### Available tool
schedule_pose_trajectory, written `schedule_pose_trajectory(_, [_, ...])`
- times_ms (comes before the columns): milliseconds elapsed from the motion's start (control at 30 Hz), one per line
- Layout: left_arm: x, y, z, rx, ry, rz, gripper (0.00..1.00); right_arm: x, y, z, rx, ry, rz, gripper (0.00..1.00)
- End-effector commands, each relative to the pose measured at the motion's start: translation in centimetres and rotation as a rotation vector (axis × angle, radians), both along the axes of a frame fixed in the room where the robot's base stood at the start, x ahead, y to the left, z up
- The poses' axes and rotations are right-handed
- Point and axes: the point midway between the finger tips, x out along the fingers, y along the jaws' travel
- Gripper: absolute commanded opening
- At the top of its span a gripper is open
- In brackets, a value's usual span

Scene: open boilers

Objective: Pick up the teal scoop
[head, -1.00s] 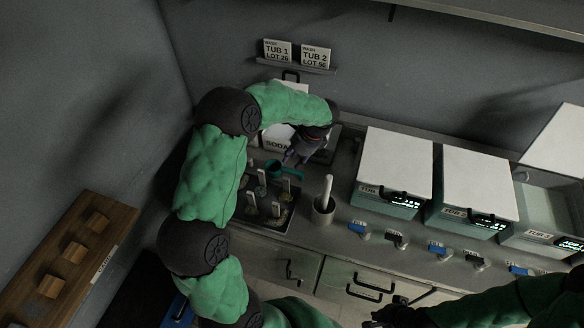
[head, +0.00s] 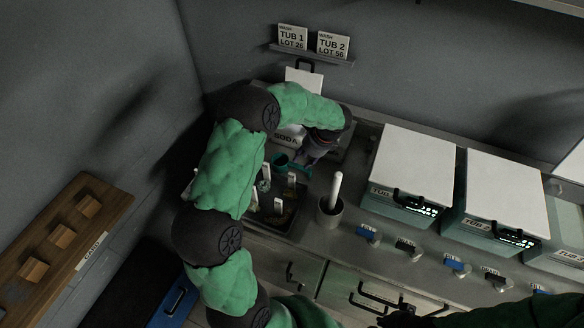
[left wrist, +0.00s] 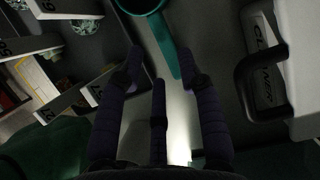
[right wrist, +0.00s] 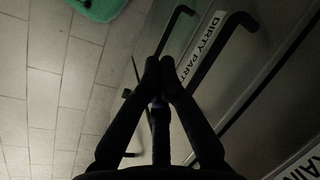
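The teal scoop (head: 280,160) lies at the back of the counter, near the dark tray. In the left wrist view its bowl is cut off by the top edge and its handle (left wrist: 168,48) points down between my fingertips. My left gripper (left wrist: 168,75) is open around the end of the handle, with a gap on both sides; I see no firm contact. In the head view my left gripper (head: 304,156) is just right of the scoop, partly hidden by its own wrist. My right gripper (right wrist: 160,65) has its fingertips together, with nothing between them, near the cabinet front.
The dark tray (head: 262,218) holds several labelled samples. A grey cup (head: 329,212) with a white pestle stands to the right, then lidded tubs (head: 411,165). Cabinet handles (right wrist: 180,25) are close to my right gripper.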

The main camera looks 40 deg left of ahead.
Motion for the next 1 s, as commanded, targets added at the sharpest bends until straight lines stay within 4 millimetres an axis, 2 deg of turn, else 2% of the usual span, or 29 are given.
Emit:
schedule_pose_trajectory(100, [-0.2, 0.5, -1.5, -0.002, 0.001, 0.001, 0.37, 0.0, 0.0, -0.3, 0.000, 0.000, 0.000, 0.00])
schedule_pose_trajectory(333, [-0.4, 1.1, -3.0, -0.001, 0.002, 0.001, 0.37, 0.0, 0.0, -0.5, 0.000, 0.000, 0.000, 0.00])
schedule_pose_trajectory(600, [-0.8, 2.4, -6.3, 0.000, 0.001, 0.002, 0.37, 0.0, 0.0, -1.0, 0.000, 0.000, 0.000, 0.00])
schedule_pose_trajectory(867, [-0.8, 2.6, -6.7, -0.001, 0.000, 0.000, 0.37, 0.0, 0.0, -1.0, 0.000, 0.000, 0.000, 0.00])
schedule_pose_trajectory(967, [-0.8, 2.6, -6.7, -0.001, 0.000, 0.000, 0.11, 0.0, 0.0, -1.0, 0.000, 0.000, 0.000, 0.00])
schedule_pose_trajectory(1000, [-0.8, 2.6, -6.7, -0.001, 0.000, 0.000, 0.00, 0.0, 0.0, -1.0, 0.000, 0.000, 0.000, 0.00])
